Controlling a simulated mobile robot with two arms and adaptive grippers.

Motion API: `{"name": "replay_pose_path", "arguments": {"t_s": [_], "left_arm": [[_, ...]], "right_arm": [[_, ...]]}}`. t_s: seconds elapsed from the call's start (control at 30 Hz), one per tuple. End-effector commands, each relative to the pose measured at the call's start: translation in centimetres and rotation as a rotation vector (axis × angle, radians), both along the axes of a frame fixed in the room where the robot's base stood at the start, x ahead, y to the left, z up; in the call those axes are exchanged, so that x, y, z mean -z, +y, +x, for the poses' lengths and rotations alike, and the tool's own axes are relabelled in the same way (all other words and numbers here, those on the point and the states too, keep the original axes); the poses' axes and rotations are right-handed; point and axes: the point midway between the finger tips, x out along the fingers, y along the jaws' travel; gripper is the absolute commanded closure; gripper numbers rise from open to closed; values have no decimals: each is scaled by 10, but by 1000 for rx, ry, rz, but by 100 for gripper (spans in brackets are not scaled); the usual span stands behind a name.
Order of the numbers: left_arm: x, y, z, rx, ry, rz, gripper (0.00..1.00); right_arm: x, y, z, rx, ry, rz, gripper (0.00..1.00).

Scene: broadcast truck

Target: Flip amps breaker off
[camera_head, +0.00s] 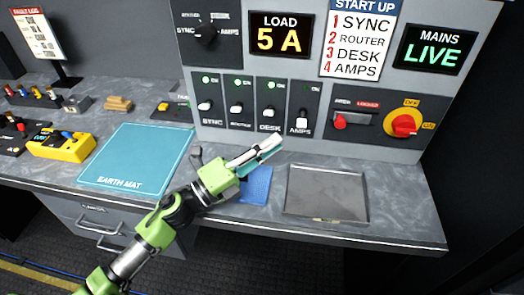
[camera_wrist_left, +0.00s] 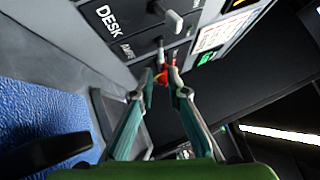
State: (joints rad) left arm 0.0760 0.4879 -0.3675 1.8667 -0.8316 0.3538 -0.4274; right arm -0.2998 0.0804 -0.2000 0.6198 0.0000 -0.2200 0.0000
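The amps breaker (camera_head: 302,120) is the rightmost of the breakers on the grey panel. Its white lever sits lower than the levers of its neighbours, and no green lamp shows lit above it. My left gripper (camera_head: 277,143) is just below and left of this lever, apart from it, above the bench. Its two fingers come close together, with only a narrow gap at the tips, and nothing is clearly held. In the left wrist view the gripper (camera_wrist_left: 161,74) points at the panel near the AMPS label, with something red behind its tips. My right gripper is not in view.
The desk breaker (camera_head: 269,112) is close on the left, its green lamp lit. A red lever (camera_head: 341,121) and a red rotary switch (camera_head: 404,124) are to the right. A blue pad (camera_head: 256,188) and a grey tray (camera_head: 327,192) lie on the bench below.

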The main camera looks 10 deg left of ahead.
Motion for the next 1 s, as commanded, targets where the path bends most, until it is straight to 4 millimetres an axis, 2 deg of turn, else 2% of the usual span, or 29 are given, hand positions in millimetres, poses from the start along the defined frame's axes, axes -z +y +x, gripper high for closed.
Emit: {"name": "replay_pose_path", "arguments": {"t_s": [0.23,0.77,0.87,1.0], "left_arm": [[6,17,-16,1,0,0,85],[6,18,-18,1,-1,1,85],[-1,18,-18,1,-1,0,85],[-24,18,-17,1,-1,0,85]], "right_arm": [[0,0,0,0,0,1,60],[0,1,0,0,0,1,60],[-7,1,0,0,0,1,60],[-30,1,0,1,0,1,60]]}}
